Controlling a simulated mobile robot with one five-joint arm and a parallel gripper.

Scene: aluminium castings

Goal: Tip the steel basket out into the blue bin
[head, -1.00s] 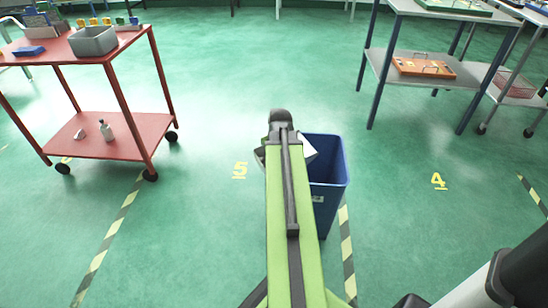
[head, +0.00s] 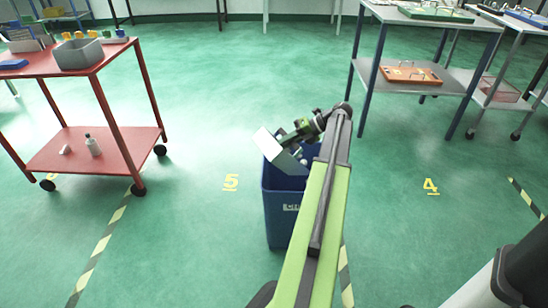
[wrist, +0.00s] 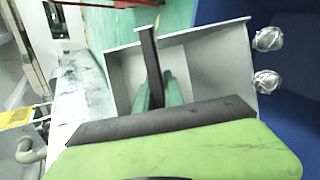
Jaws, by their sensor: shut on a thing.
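The steel basket, a pale grey open box (head: 281,153), is tilted at the mouth of the blue bin (head: 281,215) in the head view. My gripper (head: 301,141) is shut on it, with the arm reaching in from the right. In the wrist view the tilted basket (wrist: 209,66) has a finger across its wall, and its visible inside looks empty. Two shiny castings (wrist: 268,38) (wrist: 266,81) show just past its edge against the blue bin (wrist: 296,100). I cannot tell whether they are falling or resting in the bin. The bin's inside is mostly hidden in the head view.
A red cart (head: 100,150) with a grey tub (head: 79,54) stands at the left. A grey shelf table (head: 385,80) with an orange tray (head: 410,75) stands at the back right. Green floor around the bin is clear.

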